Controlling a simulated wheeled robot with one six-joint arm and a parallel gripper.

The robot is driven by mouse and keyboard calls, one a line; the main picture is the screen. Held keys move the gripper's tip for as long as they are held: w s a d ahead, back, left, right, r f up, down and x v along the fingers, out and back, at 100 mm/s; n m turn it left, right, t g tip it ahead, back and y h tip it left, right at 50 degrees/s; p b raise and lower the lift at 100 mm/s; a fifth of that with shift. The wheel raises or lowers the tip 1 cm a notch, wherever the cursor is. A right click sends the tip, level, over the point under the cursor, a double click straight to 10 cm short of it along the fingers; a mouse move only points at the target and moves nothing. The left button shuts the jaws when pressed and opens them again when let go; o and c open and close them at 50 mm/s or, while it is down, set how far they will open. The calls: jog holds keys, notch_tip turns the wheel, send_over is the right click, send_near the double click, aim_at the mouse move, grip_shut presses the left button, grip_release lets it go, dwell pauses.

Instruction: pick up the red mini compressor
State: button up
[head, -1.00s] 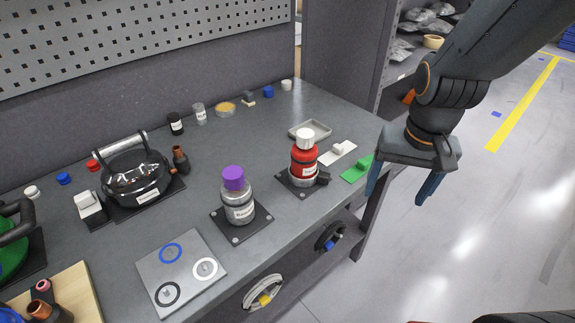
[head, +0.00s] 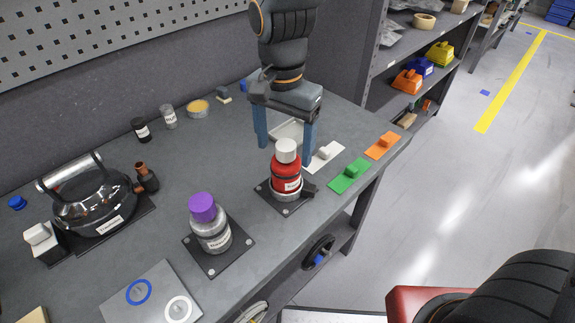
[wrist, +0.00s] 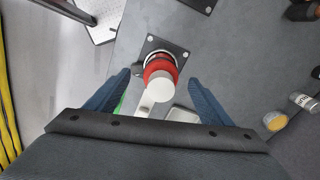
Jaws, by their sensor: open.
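The red mini compressor (head: 287,176) stands upright on a dark square base plate on the workbench, with a white cap on top and a pale label on its side. It also shows in the wrist view (wrist: 160,70), seen from above, between and beyond the fingertips. My gripper (head: 284,140) is open and empty, its two blue fingers pointing down just behind the compressor. In the wrist view my gripper (wrist: 162,78) has one finger on each side, with no finger seen touching the compressor. The compressor's far side is hidden in the head view.
A silver compressor with a purple cap (head: 212,228) stands to the left, and a black one with a handle (head: 92,200) farther left. Green (head: 351,176), white (head: 328,155) and orange (head: 382,146) tagged plates lie to the right. A grey tray (head: 291,130) lies behind my gripper.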

aim_at(286, 165)
jog(key=shift+w+f, duration=0.15)
jog(key=shift+w, duration=0.25)
jog(key=shift+w+f, duration=0.1)
jog(key=shift+f, duration=0.15)
jog(key=shift+w+d+f+p, duration=0.1)
jog(key=shift+f+p, duration=0.55)
jog(key=shift+f, duration=1.15)
jog(key=shift+w+d+f+p, duration=0.1)
jog(key=shift+f+p, duration=0.5)
jog(key=shift+f, duration=1.15)
jog(key=shift+c, duration=0.3)
jog(key=shift+a+r, duration=0.1)
grip_shut()
